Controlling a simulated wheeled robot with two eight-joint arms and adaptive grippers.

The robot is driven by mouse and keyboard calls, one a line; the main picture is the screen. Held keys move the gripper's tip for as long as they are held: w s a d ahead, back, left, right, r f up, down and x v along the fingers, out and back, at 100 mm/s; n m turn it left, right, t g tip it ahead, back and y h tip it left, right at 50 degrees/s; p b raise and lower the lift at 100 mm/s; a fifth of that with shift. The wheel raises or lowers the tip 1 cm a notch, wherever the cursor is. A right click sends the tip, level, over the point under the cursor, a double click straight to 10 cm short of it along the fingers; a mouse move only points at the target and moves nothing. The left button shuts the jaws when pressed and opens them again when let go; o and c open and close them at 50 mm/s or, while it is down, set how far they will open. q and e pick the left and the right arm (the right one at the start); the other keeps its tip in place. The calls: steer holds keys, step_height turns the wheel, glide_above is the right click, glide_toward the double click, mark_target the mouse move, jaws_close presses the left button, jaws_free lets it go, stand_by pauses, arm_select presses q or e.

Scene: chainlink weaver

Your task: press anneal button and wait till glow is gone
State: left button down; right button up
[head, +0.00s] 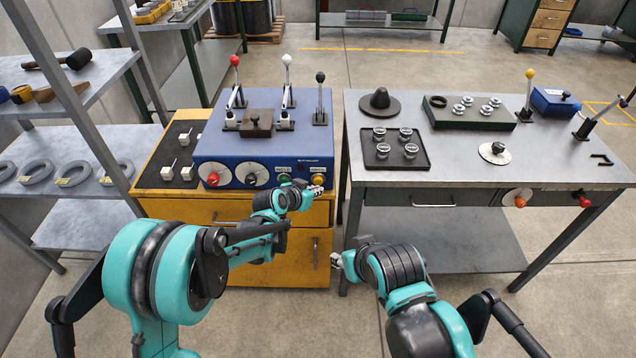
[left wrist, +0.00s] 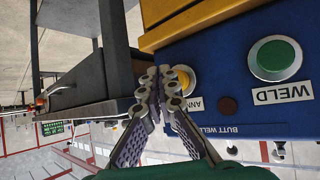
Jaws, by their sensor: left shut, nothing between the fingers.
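The blue butt welder (head: 262,140) stands on the yellow cabinet. The yellow anneal button (head: 318,177) is at the right end of its front, and it shows in the left wrist view (left wrist: 183,76) above a partly hidden label starting "ANN". The green weld button (head: 285,178) is beside it; it also shows in the left wrist view (left wrist: 276,55). My left gripper (head: 317,190) is shut and empty, its fingertips (left wrist: 163,82) right at the yellow button. I cannot tell whether they touch it. My right gripper (head: 336,261) is low, in front of the gap between the benches. No glow shows.
Levers with red, white and black knobs rise from the welder. The grey bench (head: 455,175) to the right holds trays of metal parts. A metal rack (head: 75,195) with rings stands left.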

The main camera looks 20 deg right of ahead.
arm_select(q)
steer(key=shift+w, duration=0.15)
stand_by(0.7)
steer(key=shift+w+d, duration=0.1)
steer(key=shift+w, duration=0.2)
steer(key=shift+w+d, duration=0.1)
steer(key=shift+w, duration=0.35)
stand_by(0.6)
steer(key=shift+s, duration=0.15)
steer(key=shift+s+a, duration=0.2)
steer(key=shift+s, duration=0.55)
steer(key=shift+s, duration=0.1)
steer(key=s, duration=0.2)
steer(key=s+a+b, duration=0.1)
steer(key=s, duration=0.1)
steer(key=shift+s+a, duration=0.2)
steer(key=shift+s, duration=0.1)
stand_by(0.7)
